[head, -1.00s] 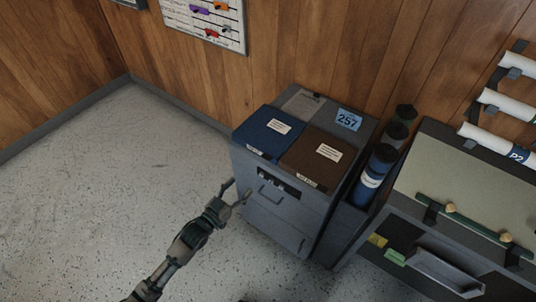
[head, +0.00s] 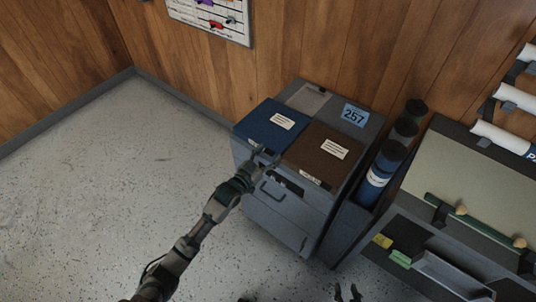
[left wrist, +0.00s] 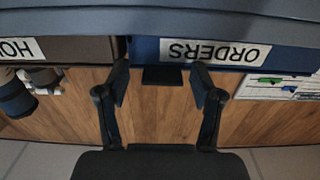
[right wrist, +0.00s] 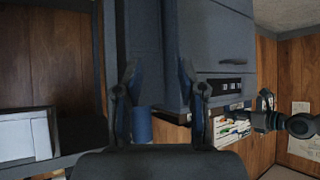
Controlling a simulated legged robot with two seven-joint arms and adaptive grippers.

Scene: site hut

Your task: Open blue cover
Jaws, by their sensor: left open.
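The blue cover (head: 268,124) lies flat and closed on top of a grey cabinet, at its front left in the head view. My left gripper (head: 264,153) is at the cover's front edge. In the left wrist view, which looks upside down, the cover's front edge (left wrist: 290,58) bears an ORDERS label. A small black tab (left wrist: 163,75) shows between the spread fingers of my left gripper (left wrist: 160,72). I cannot tell whether they touch. My right gripper (head: 348,293) is low at the bottom edge of the head view, open and empty in the right wrist view (right wrist: 160,78).
A brown cover (head: 322,150) lies right of the blue one, and a 257 tag (head: 354,115) lies behind it. Dark and blue cylinders (head: 378,172) stand beside the cabinet (head: 283,215). A desk (head: 465,195) stands at the right. The floor at left is clear.

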